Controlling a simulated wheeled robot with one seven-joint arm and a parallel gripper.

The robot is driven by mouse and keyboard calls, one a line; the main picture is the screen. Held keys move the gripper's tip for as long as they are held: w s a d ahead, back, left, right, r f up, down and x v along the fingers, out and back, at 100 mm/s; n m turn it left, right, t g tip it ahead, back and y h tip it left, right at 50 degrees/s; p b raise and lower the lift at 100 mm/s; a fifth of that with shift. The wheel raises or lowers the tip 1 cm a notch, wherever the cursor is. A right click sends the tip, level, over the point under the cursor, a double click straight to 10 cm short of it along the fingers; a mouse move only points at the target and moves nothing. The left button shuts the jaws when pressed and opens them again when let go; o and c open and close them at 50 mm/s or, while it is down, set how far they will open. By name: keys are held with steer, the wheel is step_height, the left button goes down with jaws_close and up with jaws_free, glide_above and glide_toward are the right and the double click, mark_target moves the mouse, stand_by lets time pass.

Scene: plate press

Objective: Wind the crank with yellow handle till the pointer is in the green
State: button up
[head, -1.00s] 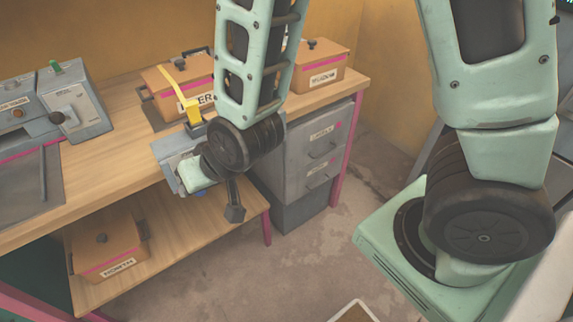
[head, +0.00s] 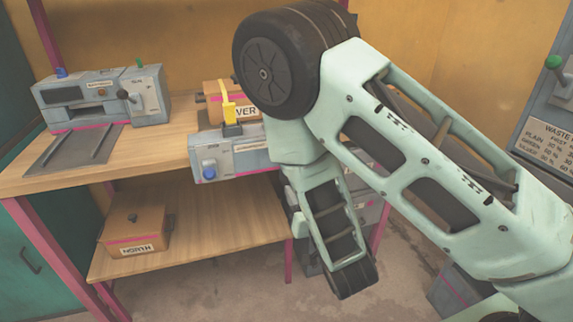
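The yellow handle (head: 228,108) stands up from a dark block on top of a grey machine (head: 205,148) at the table's front edge. The machine's front has a blue knob (head: 209,172) at its lower left and a pale panel whose marks are too small to read. I cannot make out a pointer or a green zone. My arm crosses in front of the machine's right side and hides part of it. My gripper does not show, so its state and any contact with the handle cannot be seen.
A larger grey machine (head: 148,95) with blue and green knobs stands on the wooden table (head: 40,172) at left. A box (head: 215,90) lettered "VER" sits behind the yellow handle. Another box (head: 150,222) is on the lower shelf (head: 220,220). A waste sign (head: 548,145) is at right.

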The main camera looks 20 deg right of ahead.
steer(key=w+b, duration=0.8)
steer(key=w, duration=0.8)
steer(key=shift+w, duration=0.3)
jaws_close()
